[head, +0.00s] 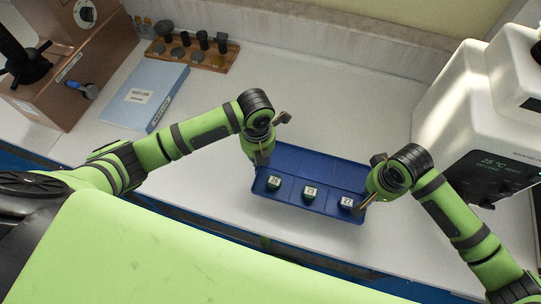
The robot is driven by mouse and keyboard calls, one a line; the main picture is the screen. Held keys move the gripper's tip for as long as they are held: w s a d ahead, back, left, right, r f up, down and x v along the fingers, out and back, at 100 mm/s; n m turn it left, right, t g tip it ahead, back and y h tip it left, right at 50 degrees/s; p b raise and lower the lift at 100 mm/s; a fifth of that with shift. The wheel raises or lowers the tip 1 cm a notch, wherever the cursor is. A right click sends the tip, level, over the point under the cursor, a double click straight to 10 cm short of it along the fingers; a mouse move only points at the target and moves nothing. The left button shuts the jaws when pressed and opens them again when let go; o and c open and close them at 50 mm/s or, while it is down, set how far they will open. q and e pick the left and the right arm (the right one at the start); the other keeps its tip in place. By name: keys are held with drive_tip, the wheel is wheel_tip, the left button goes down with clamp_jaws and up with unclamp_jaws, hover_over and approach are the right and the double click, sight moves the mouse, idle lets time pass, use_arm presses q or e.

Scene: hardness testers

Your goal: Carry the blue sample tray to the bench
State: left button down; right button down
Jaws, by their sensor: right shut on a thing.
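The blue sample tray (312,168) lies over the white bench top, a shallow rectangular tray with divided compartments. Three small dark blocks with white numbered tops sit along its near row: the left block (274,183), the middle block (309,192) and the right block (346,203). My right gripper (363,204) is shut on the tray's right end. My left gripper (262,158) is at the tray's left end; its fingertips are partly hidden, so its grip is unclear. I cannot tell whether the tray touches the bench.
The white bench (335,100) is clear behind the tray. A blue folder (150,92) and a wooden rack (192,54) of dark parts lie at the back left. A brown tester (75,60) stands far left, and a white tester (480,110) stands close on the right.

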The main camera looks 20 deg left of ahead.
use_arm(q)
drive_tip(key=shift+a+f, duration=0.1)
use_arm(e)
drive_tip(key=shift+d+f, duration=0.15)
